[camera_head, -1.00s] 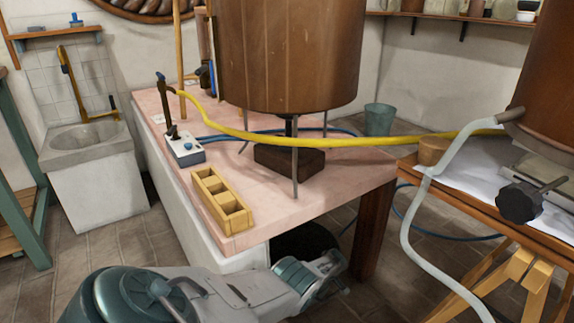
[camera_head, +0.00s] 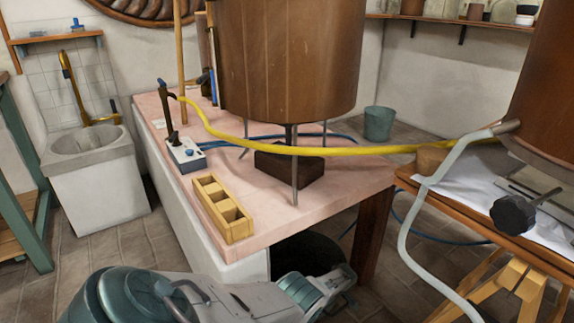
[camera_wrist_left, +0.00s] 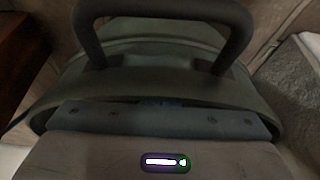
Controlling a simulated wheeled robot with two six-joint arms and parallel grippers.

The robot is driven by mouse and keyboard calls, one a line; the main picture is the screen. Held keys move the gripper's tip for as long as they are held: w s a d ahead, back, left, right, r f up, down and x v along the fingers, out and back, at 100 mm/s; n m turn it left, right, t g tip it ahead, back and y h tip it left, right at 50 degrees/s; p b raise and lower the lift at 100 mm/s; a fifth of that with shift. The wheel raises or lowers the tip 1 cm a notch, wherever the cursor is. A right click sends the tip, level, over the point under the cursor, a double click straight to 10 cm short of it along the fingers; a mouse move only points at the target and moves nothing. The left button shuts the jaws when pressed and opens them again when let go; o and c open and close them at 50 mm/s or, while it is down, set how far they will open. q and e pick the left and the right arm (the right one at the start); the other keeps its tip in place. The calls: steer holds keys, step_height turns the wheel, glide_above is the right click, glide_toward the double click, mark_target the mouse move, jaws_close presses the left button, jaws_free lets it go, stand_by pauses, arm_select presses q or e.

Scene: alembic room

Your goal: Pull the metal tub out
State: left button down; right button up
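A dark rounded shape (camera_head: 306,254) shows in the shadow under the pink-topped table (camera_head: 300,208) in the head view. It may be the metal tub, but its rim and handles cannot be made out. My left arm comes in from the bottom left, and its end (camera_head: 332,284) is in front of this shape, near the table's front leg. The fingers of my left gripper are not clear there. The left wrist view shows a dark loop handle (camera_wrist_left: 163,12), a wide grey-green rounded part and a lit panel, which may be my own arm. My right gripper is out of view.
The table carries a wooden vat (camera_head: 290,60) on thin legs and a wooden box (camera_head: 222,208). A yellow hose (camera_head: 330,151) crosses to the right. A wooden stand (camera_head: 530,280) is at the right. A stone sink (camera_head: 95,180) is at the left, with bare floor beside it.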

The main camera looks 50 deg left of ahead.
arm_select(q)
steer(key=shift+s+d+f, duration=0.1)
steer(key=shift+d+f, duration=0.05)
steer(key=shift+d, duration=0.1)
steer(key=shift+s+d+p, duration=0.15)
steer(key=shift+d+p, duration=0.35)
steer(key=shift+d, duration=0.95)
steer(key=shift+s+d+p, duration=0.15)
steer(key=shift+d+p, duration=0.3)
steer(key=shift+d, duration=1)
steer(key=shift+s+d+p, duration=0.2)
steer(key=shift+d+p, duration=0.1)
steer(key=shift+d, duration=1.2)
steer(key=shift+s+d+p, duration=0.15)
steer(key=shift+d+p, duration=0.15)
steer(key=shift+d, duration=1.25)
